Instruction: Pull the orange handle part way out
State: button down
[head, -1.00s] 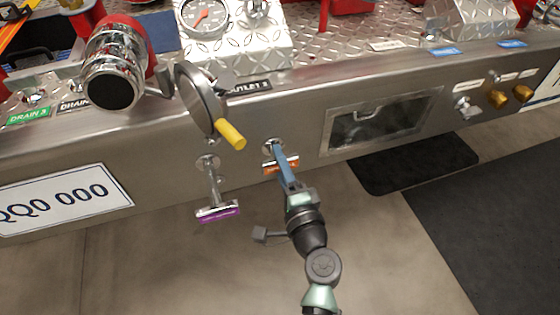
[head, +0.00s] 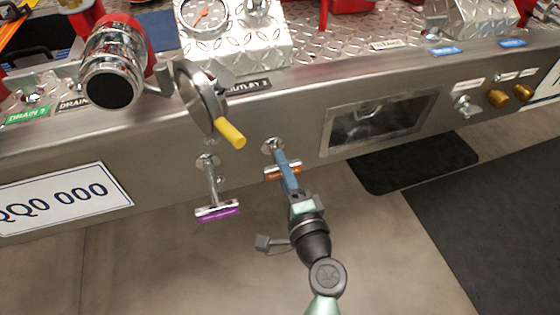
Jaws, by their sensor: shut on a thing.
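The orange handle (head: 273,176) is a small T-shaped pull with an orange label, on a metal rod that comes out of a round fitting in the front of the steel bumper. It stands a little way out from the panel. My gripper (head: 281,167) reaches up from below with its blue fingers over the handle and is shut on it. The fingers hide the middle of the handle and most of its rod.
A purple-labelled T-handle (head: 217,212) sticks out just left of it. A wheel with a yellow knob (head: 231,134) hangs above. A recessed window (head: 380,122) and brass knobs (head: 498,97) lie to the right. The floor in front is open.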

jog(key=shift+s+d, duration=0.25)
jog(key=shift+s, duration=0.35)
jog(key=shift+c, duration=2.4)
grip_release()
jog(key=p+v, duration=0.1)
jog(key=v, duration=1.2)
